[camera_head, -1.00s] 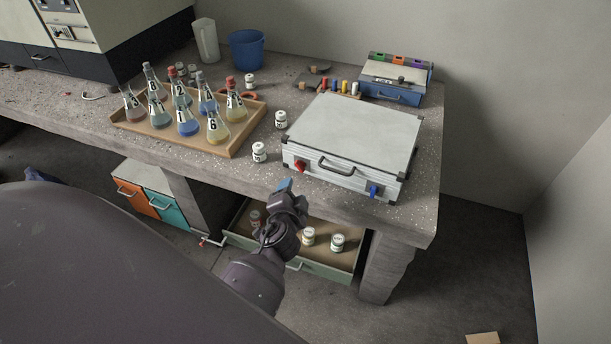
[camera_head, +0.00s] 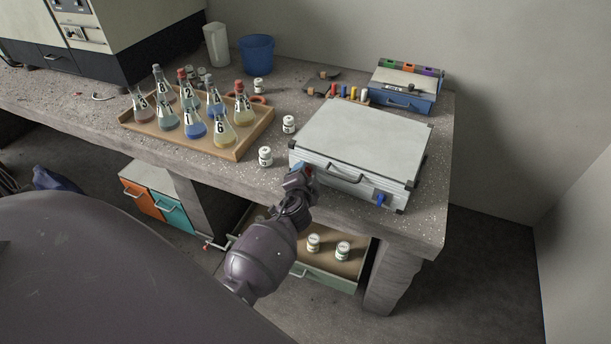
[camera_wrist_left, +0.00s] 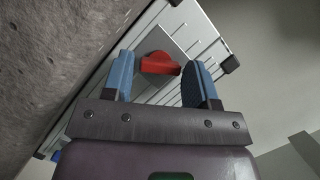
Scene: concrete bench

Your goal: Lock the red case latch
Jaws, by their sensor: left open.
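The silver case (camera_head: 362,135) lies shut on the right part of the bench, its handle (camera_head: 345,172) facing the front edge. The red latch (camera_wrist_left: 160,64) shows in the left wrist view, on a grey plate on the case's front. It lies between the two blue fingers of my left gripper (camera_wrist_left: 162,80), which is open around it, with a gap at each side. Whether a finger touches it I cannot tell. In the head view my left gripper (camera_head: 301,168) covers the red latch. The blue latch (camera_head: 381,200) is at the front's right end. My right gripper is not in view.
A wooden tray (camera_head: 238,154) of labelled flasks stands left of the case. White jars (camera_head: 265,156) stand between them. An open drawer (camera_head: 328,278) with jars is below the bench edge. A blue-fronted box (camera_head: 405,102) stands behind the case.

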